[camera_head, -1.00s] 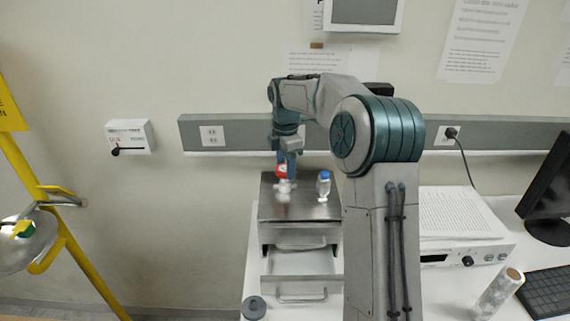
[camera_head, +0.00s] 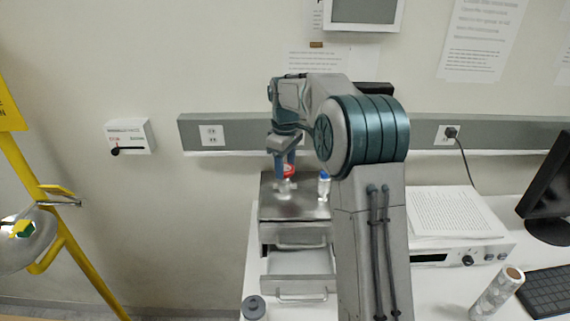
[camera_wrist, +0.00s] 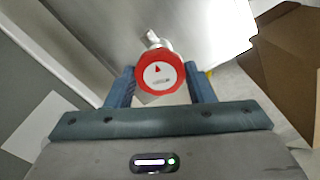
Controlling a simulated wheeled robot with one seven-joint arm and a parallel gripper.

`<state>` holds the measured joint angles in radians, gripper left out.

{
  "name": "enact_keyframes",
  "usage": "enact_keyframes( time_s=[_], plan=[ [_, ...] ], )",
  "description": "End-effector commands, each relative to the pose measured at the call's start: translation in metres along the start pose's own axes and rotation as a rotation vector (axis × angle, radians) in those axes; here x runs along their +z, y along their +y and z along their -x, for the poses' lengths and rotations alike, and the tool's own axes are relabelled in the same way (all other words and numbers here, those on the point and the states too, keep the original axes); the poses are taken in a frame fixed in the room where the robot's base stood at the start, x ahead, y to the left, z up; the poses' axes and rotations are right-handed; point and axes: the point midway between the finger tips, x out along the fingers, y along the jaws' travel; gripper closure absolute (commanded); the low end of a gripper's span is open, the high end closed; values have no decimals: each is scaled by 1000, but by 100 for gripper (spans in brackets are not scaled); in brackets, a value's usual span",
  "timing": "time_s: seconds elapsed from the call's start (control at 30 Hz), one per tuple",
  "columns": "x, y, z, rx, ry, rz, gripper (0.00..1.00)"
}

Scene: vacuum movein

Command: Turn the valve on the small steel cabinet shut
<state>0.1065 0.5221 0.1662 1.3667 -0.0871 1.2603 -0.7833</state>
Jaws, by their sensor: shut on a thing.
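The small steel cabinet (camera_head: 268,212) stands on the white bench below my arm. On its top is a valve with a red round handwheel (camera_head: 289,171), which also fills the middle of the wrist view (camera_wrist: 160,80), with a small red arrow on its white face. A metal valve body (camera_wrist: 152,40) shows just beyond it. My gripper (camera_head: 284,166) reaches down to the red handwheel. In the wrist view its two blue fingers stand on either side of the wheel, shut on it. A second, blue-topped fitting (camera_head: 324,186) stands to the right, apart from the fingers.
The cabinet's lower drawer (camera_head: 300,286) looks pulled out. A dark round lidded thing (camera_head: 254,307) is at the bench's front left. Paper on a grey instrument (camera_head: 460,250), a clear cylinder (camera_head: 500,290), a keyboard (camera_head: 548,293) and a monitor (camera_head: 548,205) lie right. A yellow stand (camera_head: 60,235) is left.

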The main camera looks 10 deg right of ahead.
Motion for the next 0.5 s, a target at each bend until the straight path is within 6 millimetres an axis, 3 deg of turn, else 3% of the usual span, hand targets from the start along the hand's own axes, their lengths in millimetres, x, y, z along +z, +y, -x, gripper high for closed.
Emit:
enact_keyframes(
  time_s=[0.5],
  plan=[
    [-1, -1, 0, 1, 2, -491, 74]
  ],
)
